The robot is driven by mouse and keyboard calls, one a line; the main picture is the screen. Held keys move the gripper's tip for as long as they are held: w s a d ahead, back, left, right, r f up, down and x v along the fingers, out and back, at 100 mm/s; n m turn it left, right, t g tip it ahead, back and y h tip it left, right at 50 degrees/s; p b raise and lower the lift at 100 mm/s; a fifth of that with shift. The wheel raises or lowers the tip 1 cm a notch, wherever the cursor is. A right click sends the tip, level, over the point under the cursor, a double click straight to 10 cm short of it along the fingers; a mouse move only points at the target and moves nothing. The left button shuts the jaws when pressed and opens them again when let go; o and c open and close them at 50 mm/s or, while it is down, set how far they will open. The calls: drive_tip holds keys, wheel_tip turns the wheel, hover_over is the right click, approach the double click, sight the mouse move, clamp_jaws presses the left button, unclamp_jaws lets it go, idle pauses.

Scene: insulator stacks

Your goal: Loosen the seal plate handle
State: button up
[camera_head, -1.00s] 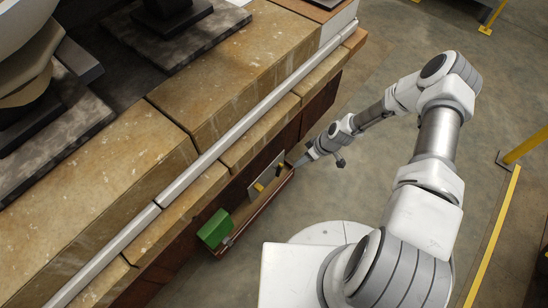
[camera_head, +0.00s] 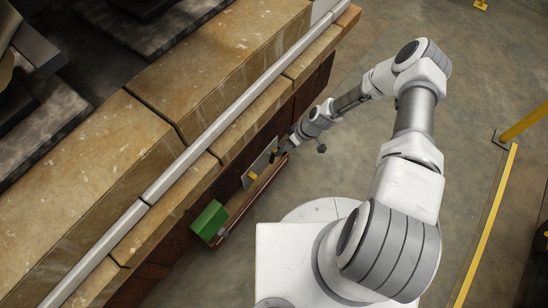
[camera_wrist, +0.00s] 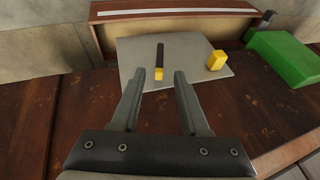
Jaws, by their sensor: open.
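The seal plate (camera_wrist: 190,53) is a flat grey panel in front of the brown ledge in the wrist view. Its handle (camera_wrist: 160,55) is a thin black bar with a yellow end (camera_wrist: 158,74). A separate yellow block (camera_wrist: 217,60) sits to the right on the plate. My gripper (camera_wrist: 160,76) is open and empty. Its two fingers appear either side of the handle's yellow end; I cannot tell how far short of it they are. In the head view the plate (camera_head: 262,163) stands by the wall's side, with my gripper (camera_head: 283,151) close beside it.
A green block (camera_head: 209,220) sits at the near end of the brown ledge (camera_head: 255,194); it also shows at right in the wrist view (camera_wrist: 284,57). The stone wall (camera_head: 150,140) with its grey rail runs along the left. Floor at right is open, with a yellow barrier (camera_head: 490,225).

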sight(274, 159)
drive_tip(key=b+x, duration=0.2)
drive_tip(key=x, duration=0.5)
drive_tip(key=shift+a+f, duration=0.15)
drive_tip(key=shift+f, duration=0.05)
clamp_jaws()
